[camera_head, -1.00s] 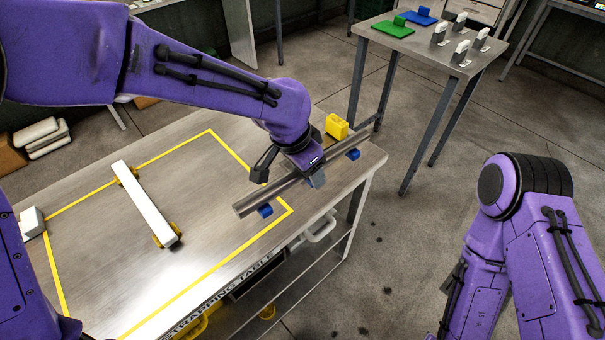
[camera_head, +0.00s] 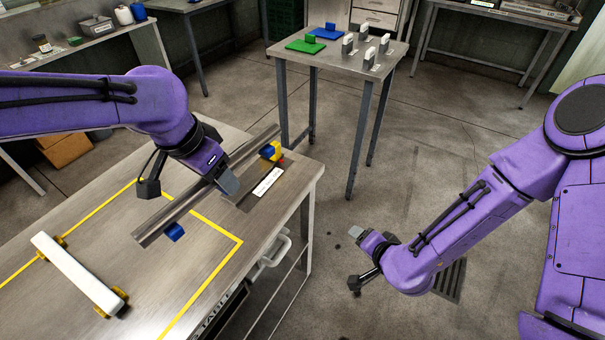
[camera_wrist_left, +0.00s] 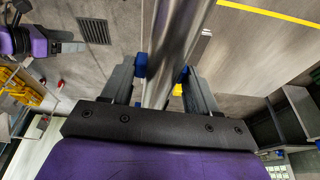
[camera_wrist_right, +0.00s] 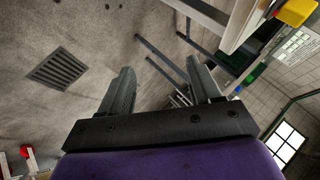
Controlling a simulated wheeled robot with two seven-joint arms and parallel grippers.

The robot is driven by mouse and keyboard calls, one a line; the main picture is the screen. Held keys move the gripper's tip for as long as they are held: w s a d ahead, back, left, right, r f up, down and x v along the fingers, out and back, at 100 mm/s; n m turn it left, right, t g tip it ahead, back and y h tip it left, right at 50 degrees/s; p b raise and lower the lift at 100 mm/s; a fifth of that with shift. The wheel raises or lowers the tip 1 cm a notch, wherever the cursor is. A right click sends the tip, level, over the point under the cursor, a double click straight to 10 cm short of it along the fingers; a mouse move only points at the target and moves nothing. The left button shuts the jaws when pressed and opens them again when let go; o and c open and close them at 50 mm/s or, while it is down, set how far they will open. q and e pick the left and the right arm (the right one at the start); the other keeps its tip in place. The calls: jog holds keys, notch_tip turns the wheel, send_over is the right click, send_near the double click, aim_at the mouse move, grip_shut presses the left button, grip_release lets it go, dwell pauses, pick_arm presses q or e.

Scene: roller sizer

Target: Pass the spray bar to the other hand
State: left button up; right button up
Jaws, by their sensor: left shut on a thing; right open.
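The spray bar (camera_head: 172,212) is a long grey metal bar with blue pieces near its ends. It is held tilted above the strapping table. My left gripper (camera_head: 225,182) is shut on its middle. In the left wrist view the bar (camera_wrist_left: 172,45) runs between the two fingers (camera_wrist_left: 165,80). My right gripper (camera_head: 358,262) is open and empty, low over the floor to the right of the table. In the right wrist view its fingers (camera_wrist_right: 158,90) are apart with only floor and furniture beyond.
The strapping table (camera_head: 215,275) has yellow lines and a white bar (camera_head: 78,272) on yellow supports. A yellow block (camera_head: 271,149) stands near its far corner. A small side table (camera_head: 290,58) holds green and blue plates and several grey brackets. Open floor lies between the tables and my right arm.

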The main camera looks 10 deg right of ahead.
jog(key=w+a+r+n+t+y, duration=0.15)
jog(key=a+r+y, duration=0.4)
jog(key=r, duration=0.75)
jog(key=w+a+r+n+t+y, duration=0.1)
jog(key=w+a+r+t+y, duration=0.15)
jog(key=a+r+y, duration=0.7)
pick_arm(q)
jog(key=shift+s+r, duration=0.1)
pick_arm(e)
notch_tip(320, 180, up, 3)
jog(key=s+g+h, duration=0.3)
jog(key=g, duration=0.1)
jog(key=x, duration=1.2)
jog(key=shift+w+f, duration=0.1)
jog(key=shift+f, duration=0.05)
